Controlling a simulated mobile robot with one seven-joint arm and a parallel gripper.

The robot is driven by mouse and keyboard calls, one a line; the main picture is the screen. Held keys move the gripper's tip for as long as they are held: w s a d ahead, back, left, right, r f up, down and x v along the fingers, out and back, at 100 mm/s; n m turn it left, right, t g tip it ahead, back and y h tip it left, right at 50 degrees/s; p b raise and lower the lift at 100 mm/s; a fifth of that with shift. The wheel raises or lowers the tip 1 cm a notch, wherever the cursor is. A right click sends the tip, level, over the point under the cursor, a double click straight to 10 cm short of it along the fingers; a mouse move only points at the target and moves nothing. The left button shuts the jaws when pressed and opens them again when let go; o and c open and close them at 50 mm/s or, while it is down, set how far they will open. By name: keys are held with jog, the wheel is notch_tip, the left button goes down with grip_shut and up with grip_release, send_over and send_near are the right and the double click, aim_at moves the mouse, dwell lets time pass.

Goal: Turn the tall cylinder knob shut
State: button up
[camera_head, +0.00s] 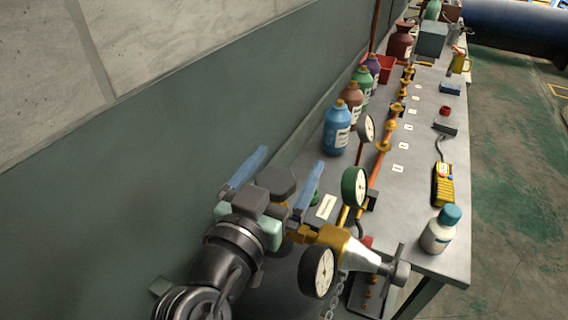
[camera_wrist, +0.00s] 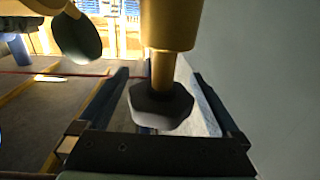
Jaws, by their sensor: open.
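The dark, many-sided knob (camera_head: 277,181) is at the lower middle of the head view, on a brass valve stem. In the wrist view the knob (camera_wrist: 160,106) hangs below a brass body (camera_wrist: 168,25). My gripper (camera_head: 290,158) is open, with one blue finger on each side of the knob. In the wrist view my gripper (camera_wrist: 160,75) shows gaps between both fingers and the knob.
Beside the knob are brass fittings (camera_head: 340,243), a black-rimmed gauge (camera_head: 317,271) and a green gauge (camera_head: 354,187). The bench (camera_head: 412,205) holds several coloured bottles, a yellow meter (camera_head: 443,185) and a white bottle (camera_head: 440,233). A grey-green wall (camera_head: 150,190) is close on the left.

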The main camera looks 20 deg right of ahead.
jog(key=c, duration=1.4)
jog(key=g+b, duration=0.1)
jog(key=m+g+h+b, duration=0.1)
jog(key=b, duration=0.1)
jog(key=shift+s+f+m+h, duration=0.1)
jog(key=shift+f+m+h, duration=0.15)
jog(key=shift+m+h, duration=0.05)
jog(key=shift+s+d+r+m+g+h+b, duration=0.15)
jog(key=shift+m+g+h+b, duration=0.2)
jog(key=shift+g, duration=0.2)
jog(key=shift+s+d+r+m+g+h+b, duration=0.1)
jog(key=shift+m+g+h+b, duration=0.2)
jog(key=shift+m+g, duration=0.2)
jog(key=o, duration=1.4)
jog(key=shift+a, duration=0.1)
jog(key=b+v, duration=0.2)
jog(key=v, duration=1.1)
